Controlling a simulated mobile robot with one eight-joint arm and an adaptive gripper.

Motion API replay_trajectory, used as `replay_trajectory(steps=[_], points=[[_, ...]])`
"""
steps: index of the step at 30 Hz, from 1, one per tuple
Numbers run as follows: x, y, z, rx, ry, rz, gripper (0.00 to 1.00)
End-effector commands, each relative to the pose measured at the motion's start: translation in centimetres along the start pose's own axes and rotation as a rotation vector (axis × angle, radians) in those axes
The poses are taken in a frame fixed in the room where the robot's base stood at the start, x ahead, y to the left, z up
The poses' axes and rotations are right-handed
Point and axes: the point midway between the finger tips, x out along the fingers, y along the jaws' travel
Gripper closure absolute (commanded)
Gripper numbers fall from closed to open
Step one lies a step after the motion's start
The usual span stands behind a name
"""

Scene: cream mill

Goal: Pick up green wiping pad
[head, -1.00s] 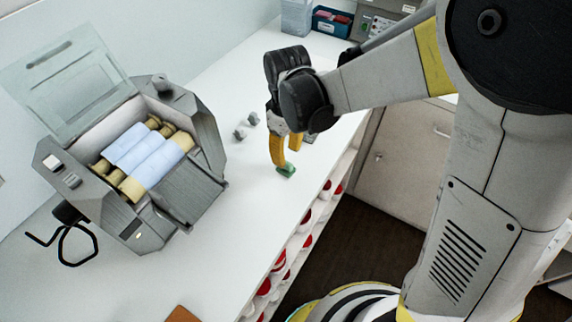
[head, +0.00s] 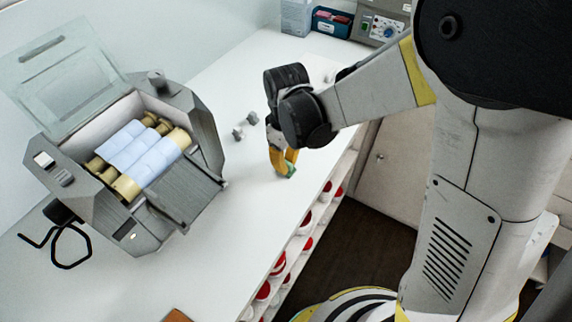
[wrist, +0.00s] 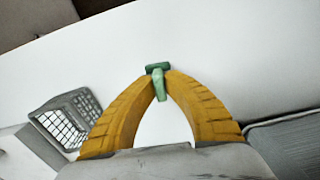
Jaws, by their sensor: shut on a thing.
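The green wiping pad (wrist: 160,80) is pinched between the tips of my yellow fingers in the wrist view. In the head view the pad (head: 291,170) shows as a small green patch at the fingertips, close to the right edge of the white counter. My gripper (head: 285,163) is shut on the pad and points down. It also shows in the wrist view (wrist: 159,88). Part of the pad is hidden by the fingers. I cannot tell whether the pad touches the counter.
A grey roller mill (head: 185,190) with an open clear lid stands on the white counter (head: 235,240) to the left. Small grey pieces (head: 245,124) lie behind my gripper. A blue bin (head: 331,22) and a control box (head: 384,22) stand at the back. Shelves with red-and-white containers lie below the edge.

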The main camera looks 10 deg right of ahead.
Motion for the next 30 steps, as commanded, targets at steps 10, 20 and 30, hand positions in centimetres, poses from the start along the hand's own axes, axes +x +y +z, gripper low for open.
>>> replay_trajectory(steps=[10,20,30], points=[[-4.2,0.0,0.0,0.0,0.0,0.0,1.0],[-8.7,3.8,6.3,0.006,0.0,0.0,1.0],[-10.9,6.0,9.8,0.002,0.0,0.0,1.0]])
